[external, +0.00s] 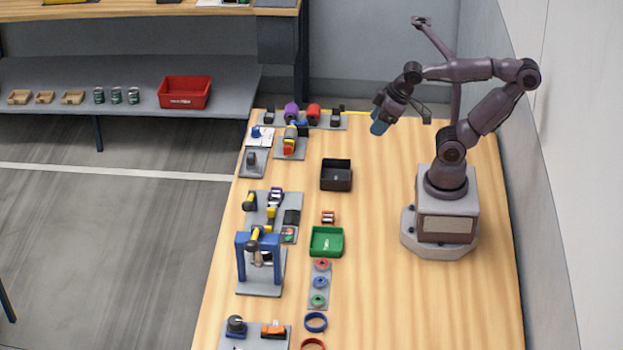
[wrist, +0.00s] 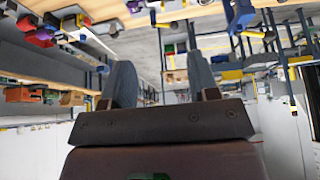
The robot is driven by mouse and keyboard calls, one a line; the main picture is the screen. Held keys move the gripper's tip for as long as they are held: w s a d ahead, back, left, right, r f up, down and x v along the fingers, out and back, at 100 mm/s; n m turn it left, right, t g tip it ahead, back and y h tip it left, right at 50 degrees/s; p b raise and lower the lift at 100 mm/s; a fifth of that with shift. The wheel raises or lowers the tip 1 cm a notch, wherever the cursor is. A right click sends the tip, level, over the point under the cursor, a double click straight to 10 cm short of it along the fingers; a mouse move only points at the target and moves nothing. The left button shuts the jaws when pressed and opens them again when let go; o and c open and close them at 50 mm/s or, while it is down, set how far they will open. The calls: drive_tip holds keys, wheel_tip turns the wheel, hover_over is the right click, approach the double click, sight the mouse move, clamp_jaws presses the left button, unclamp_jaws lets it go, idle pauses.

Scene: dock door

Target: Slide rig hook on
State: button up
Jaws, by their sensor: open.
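My gripper (external: 380,122) is raised over the back of the wooden bench, left of my base. Its two blue-grey fingers (wrist: 164,85) stand apart in the wrist view, with nothing between them. I cannot tell for sure which item is the rig hook. A blue frame (external: 241,262) stands on a grey plate at the left edge of the bench, with a yellow and black part (external: 255,238) at its top. My gripper is well away from this frame. A thin yellow bar (external: 355,112) shows just left of my gripper; I cannot tell whether they touch.
A black bin (external: 336,184) and a green bin (external: 326,251) stand mid-bench. Several fixture plates line the left side, including one with coloured parts (external: 314,112) at the back. Rings (external: 316,322) lie at the front. The bench's right side in front of my base is clear.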

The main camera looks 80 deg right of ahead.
drive_tip(key=shift+w+f, duration=0.1)
drive_tip(key=shift+f, duration=0.2)
drive_tip(key=shift+c, duration=0.8)
drive_tip(key=w+f+g, duration=0.3)
drive_tip(key=w+f, duration=0.7)
drive_tip(key=w, duration=0.4)
drive_tip(key=w+f+g, duration=0.3)
drive_tip(key=w+f, duration=0.7)
drive_tip(key=w, duration=0.4)
drive_tip(key=f, duration=1.2)
drive_tip(key=shift+s+d, duration=0.2)
drive_tip(key=shift+d, duration=0.2)
